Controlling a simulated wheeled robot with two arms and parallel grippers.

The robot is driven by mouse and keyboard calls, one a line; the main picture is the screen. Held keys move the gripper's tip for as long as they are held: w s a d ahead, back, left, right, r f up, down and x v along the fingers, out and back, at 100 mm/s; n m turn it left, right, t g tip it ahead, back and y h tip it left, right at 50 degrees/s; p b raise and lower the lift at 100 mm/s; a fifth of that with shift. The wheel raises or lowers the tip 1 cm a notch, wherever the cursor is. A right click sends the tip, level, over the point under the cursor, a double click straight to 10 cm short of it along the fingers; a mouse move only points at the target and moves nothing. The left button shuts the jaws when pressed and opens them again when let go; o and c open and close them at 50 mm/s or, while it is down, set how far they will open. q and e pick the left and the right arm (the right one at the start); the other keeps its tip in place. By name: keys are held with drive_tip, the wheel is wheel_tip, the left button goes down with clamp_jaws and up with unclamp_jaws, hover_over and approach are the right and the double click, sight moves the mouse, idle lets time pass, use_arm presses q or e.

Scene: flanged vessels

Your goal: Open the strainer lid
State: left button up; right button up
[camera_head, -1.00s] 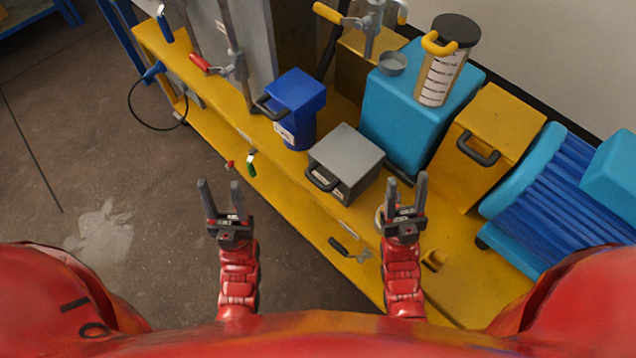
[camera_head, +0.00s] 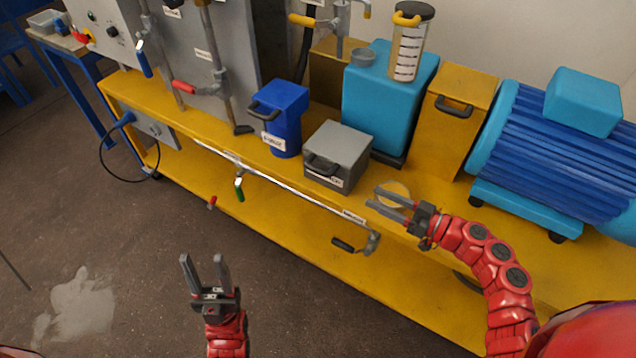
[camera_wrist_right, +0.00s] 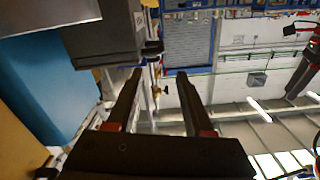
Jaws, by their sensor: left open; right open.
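A blue lidded vessel (camera_head: 283,118) stands on the yellow bench, with a dark handle on its upper front and a small label. Right of it sits a grey lidded box (camera_head: 337,155) with a dark front handle and a label. I cannot read for sure which one is the strainer; both lids look shut. My right gripper (camera_head: 378,198) is open and empty, its fingers pointing left, just in front of the grey box's lower right. In the right wrist view, the grey box (camera_wrist_right: 100,38) is beyond the open fingers. My left gripper (camera_head: 204,262) is open and empty over the floor.
The yellow bench (camera_head: 200,140) has a lower shelf and a long rail with valve handles along its front. A light-blue block (camera_head: 390,95) with a clear cylinder (camera_head: 408,45), a yellow box (camera_head: 455,110) and a blue motor (camera_head: 550,145) stand to the right.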

sight(320, 169)
drive_tip(key=x, duration=1.7)
drive_tip(key=shift+b, duration=0.35)
clamp_jaws()
idle(0.4)
